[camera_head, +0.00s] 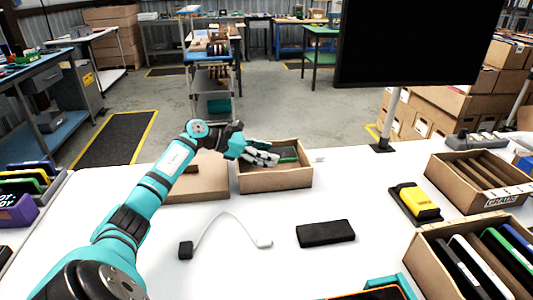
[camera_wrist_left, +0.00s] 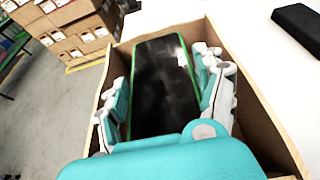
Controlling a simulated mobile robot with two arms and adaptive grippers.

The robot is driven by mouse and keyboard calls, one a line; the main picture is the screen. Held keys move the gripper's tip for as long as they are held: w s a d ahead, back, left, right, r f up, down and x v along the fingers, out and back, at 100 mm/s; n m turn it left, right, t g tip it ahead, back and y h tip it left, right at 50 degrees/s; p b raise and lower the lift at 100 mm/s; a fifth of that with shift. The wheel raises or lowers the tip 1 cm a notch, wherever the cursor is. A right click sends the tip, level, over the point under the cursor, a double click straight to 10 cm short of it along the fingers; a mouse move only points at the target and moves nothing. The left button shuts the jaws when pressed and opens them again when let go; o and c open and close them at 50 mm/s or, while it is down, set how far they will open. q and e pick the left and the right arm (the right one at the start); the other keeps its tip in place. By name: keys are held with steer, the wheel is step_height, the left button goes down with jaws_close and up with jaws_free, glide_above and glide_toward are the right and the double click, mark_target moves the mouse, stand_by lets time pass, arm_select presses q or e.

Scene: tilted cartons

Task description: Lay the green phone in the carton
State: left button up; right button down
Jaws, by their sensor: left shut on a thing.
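The green phone (camera_wrist_left: 163,88), with a dark glossy face and green edges, lies between the fingers of my left gripper (camera_wrist_left: 166,95) in the left wrist view. The gripper is shut on its long sides. In the head view the gripper (camera_head: 264,157) is at the open cardboard carton (camera_head: 275,181), and the phone (camera_head: 288,153) shows inside the carton's outline. In the left wrist view the carton's walls (camera_wrist_left: 258,125) surround phone and fingers. Whether the phone touches the carton floor cannot be told. My right gripper is not in view.
A brown box (camera_head: 202,180) stands left of the carton. A black block (camera_head: 325,233) and a white cable (camera_head: 225,216) lie in front. A yellow device (camera_head: 414,202) and cartons of phones (camera_head: 470,262) are on the right. A monitor (camera_head: 410,40) stands behind.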

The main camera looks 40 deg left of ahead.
arm_select(q)
steer(key=shift+f+b, duration=0.35)
steer(key=o, duration=1.3)
steer(key=shift+o, duration=0.2)
